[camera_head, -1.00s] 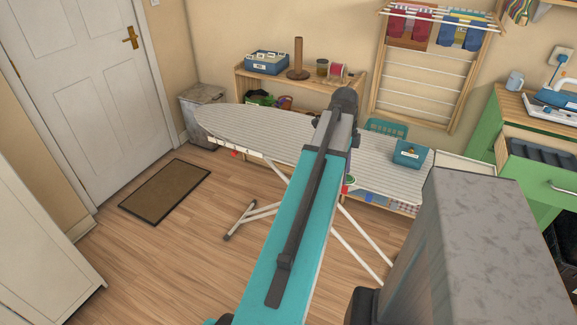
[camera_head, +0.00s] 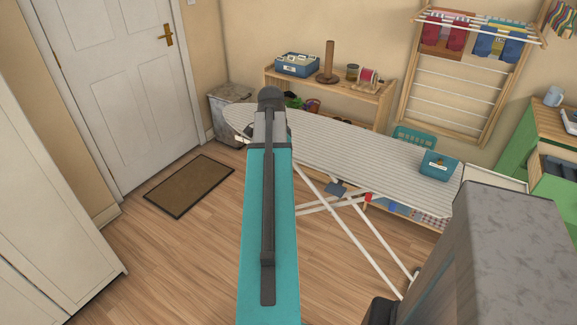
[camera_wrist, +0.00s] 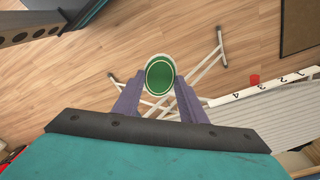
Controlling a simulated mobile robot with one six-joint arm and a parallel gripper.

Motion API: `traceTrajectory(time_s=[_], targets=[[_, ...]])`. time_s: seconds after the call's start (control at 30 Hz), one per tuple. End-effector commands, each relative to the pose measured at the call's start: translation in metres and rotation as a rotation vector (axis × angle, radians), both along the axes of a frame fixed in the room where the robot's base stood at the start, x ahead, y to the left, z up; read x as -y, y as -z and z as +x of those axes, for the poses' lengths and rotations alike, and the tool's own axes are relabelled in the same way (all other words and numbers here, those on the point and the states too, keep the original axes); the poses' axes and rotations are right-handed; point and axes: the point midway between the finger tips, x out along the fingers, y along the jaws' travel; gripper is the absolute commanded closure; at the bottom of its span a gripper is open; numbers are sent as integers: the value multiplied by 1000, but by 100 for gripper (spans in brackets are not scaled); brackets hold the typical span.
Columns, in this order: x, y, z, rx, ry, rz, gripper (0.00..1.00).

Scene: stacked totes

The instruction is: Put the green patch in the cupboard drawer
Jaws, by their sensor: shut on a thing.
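The green patch (camera_wrist: 160,76) is a round green disc with a pale rim. My gripper (camera_wrist: 158,86) is shut on it in the wrist view, with the patch between the fingertips, above the wooden floor. In the head view my own arm hides the gripper and the patch. The green cupboard (camera_head: 518,150) stands at the right edge of the head view. Its drawer (camera_head: 558,168) is pulled open, showing a dark grey inside; the picture edge cuts it off.
An ironing board (camera_head: 350,155) spans the middle, with a blue box (camera_head: 439,165) on its right end. Behind it stand a wooden shelf (camera_head: 385,98) and a wall drying rack (camera_head: 455,85). A doormat (camera_head: 190,186) lies at left, with bare floor around it.

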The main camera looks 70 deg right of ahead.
Motion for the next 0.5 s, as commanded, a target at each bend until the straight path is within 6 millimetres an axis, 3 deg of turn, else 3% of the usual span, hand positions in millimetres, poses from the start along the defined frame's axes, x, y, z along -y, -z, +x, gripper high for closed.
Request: traceTrajectory(time_s=[0.1,0.5], targets=[[-17,-1,35,3,-116,1,83],[-82,-2,136,7,-499,3,83]])
